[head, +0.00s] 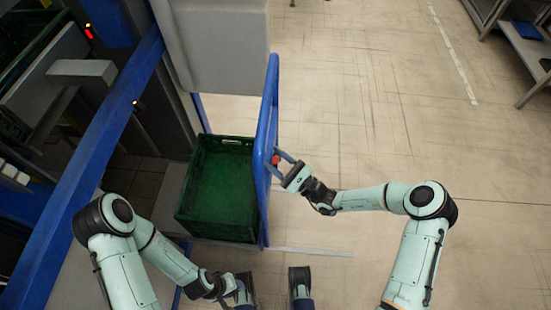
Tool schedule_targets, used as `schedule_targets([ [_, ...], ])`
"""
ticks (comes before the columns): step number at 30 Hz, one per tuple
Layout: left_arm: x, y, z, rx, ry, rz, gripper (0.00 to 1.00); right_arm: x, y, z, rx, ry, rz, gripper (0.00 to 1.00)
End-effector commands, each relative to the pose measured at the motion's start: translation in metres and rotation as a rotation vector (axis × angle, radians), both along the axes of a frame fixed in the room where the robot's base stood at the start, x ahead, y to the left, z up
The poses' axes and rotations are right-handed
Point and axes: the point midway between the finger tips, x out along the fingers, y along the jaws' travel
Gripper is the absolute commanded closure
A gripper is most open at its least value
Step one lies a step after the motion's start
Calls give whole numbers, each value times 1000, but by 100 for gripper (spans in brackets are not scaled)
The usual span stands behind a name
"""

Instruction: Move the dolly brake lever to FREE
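The dolly has a blue tubular frame (265,112) and carries a green crate (232,240). A small red knob (275,159), which looks like the end of the brake lever, shows at the frame's right side. The lever's arm and any FREE marking cannot be made out. My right gripper (274,159) comes in from the right. Its two fingers are spread apart, one on either side of the red knob, and I cannot tell whether they touch it. My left gripper (238,288) is low in the picture, below the crate and away from the lever; its fingers are not clear.
A grey box-like block (212,45) stands behind the green crate. A long blue beam (100,150) and dark machinery fill the left side. The floor (370,110) to the right is clear. A metal table (528,50) stands at the top right.

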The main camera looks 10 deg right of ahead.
Motion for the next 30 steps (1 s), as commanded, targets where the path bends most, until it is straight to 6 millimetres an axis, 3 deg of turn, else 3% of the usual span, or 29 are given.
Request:
schedule_targets([
  [10,0,0,1,0,1,0,57,-8,-10,-4,-1,-1,0,54],
  [21,-2,0,5,-1,8,-2,57,-56,-69,-30,1,1,-3,54],
  [30,-3,0,6,-1,9,-2,57,-79,-95,-42,1,0,-1,54],
])
